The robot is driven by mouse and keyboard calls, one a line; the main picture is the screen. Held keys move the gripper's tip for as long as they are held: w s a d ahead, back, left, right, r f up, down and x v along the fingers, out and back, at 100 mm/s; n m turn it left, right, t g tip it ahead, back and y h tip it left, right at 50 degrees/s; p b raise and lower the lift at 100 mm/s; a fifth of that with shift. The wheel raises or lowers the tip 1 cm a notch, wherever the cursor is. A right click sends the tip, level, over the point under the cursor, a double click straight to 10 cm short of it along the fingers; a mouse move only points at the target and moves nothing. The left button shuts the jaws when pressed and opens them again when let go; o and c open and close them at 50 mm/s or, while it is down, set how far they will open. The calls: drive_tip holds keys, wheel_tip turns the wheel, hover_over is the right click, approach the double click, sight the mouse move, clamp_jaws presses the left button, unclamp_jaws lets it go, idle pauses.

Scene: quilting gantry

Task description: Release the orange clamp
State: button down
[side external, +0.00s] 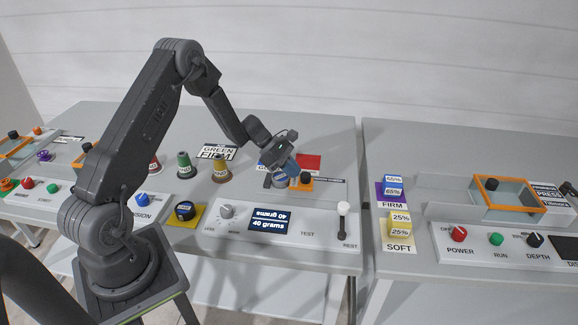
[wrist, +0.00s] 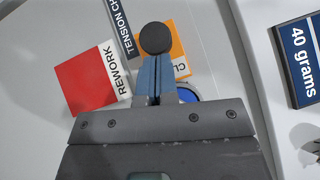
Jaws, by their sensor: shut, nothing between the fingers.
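In the wrist view the orange plate (wrist: 178,48) carries a partly hidden label starting "CL". Its black knob (wrist: 156,38) sits just beyond my fingertips. My gripper (side external: 294,174) has blue fingers, which lie together with nothing between them. In the wrist view my gripper (wrist: 155,62) points at the knob and overlaps its lower edge. I cannot tell whether they touch.
A red REWORK card (wrist: 88,78) lies left of the clamp. A round blue-rimmed item (wrist: 187,95) is partly hidden behind my fingers. A display reading 40 grams (side external: 269,219) and a white-topped lever (side external: 343,208) stand in front. Several coloured cones stand left, including a green one (side external: 183,165).

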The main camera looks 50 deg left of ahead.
drive_tip(key=shift+w+d, duration=1.9)
drive_tip(key=shift+d, duration=0.05)
drive_tip(key=v, duration=1)
drive_tip(key=shift+a, duration=0.2)
